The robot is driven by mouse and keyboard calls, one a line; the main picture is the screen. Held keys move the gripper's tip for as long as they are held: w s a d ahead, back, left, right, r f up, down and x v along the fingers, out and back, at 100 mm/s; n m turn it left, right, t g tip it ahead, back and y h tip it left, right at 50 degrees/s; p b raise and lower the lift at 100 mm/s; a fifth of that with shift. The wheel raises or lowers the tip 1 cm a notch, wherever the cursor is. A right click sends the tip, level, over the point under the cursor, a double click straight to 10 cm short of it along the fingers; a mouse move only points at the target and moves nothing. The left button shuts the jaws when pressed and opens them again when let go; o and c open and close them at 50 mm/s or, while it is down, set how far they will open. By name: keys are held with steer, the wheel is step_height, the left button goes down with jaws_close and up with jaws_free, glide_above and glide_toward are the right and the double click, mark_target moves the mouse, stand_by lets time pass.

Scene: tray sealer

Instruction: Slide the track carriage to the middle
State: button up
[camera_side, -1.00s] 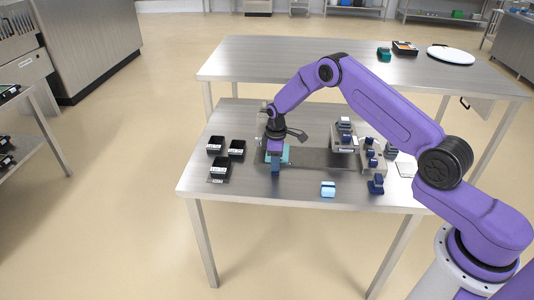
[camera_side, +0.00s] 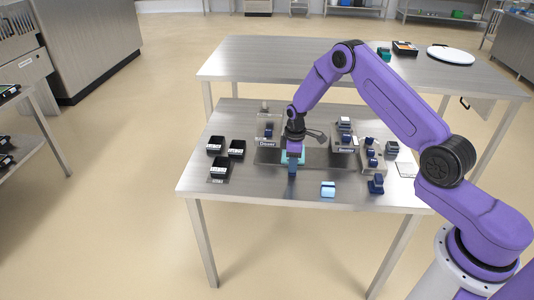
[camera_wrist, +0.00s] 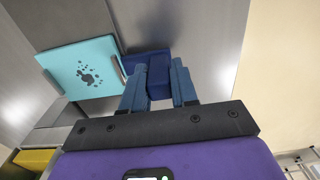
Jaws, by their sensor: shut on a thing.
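The track carriage is a teal plate (camera_wrist: 82,68) with dark specks and a dark blue handle block (camera_wrist: 150,72) at its side. In the side view the teal plate (camera_side: 304,157) sits on a dark grey track strip (camera_side: 322,157), around the middle of its visible length, perhaps slightly left. My gripper (camera_wrist: 158,80) is shut on the blue handle, one finger on each side. In the side view my gripper (camera_side: 293,164) points down at the front of the carriage and hides part of it.
A grey station (camera_side: 268,128) stands behind the track on the left, another (camera_side: 343,136) on the right. Black bins (camera_side: 217,165) lie to the left. A light blue block (camera_side: 328,189) and a dark blue piece (camera_side: 376,185) lie at the front right.

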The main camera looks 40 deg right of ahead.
steer(key=shift+s+d, duration=1.6)
steer(key=shift+d, duration=0.1)
steer(key=o, duration=0.8)
steer(key=shift+c, duration=0.2)
step_height(320, 180, up, 7)
steer(key=shift+a, duration=0.1)
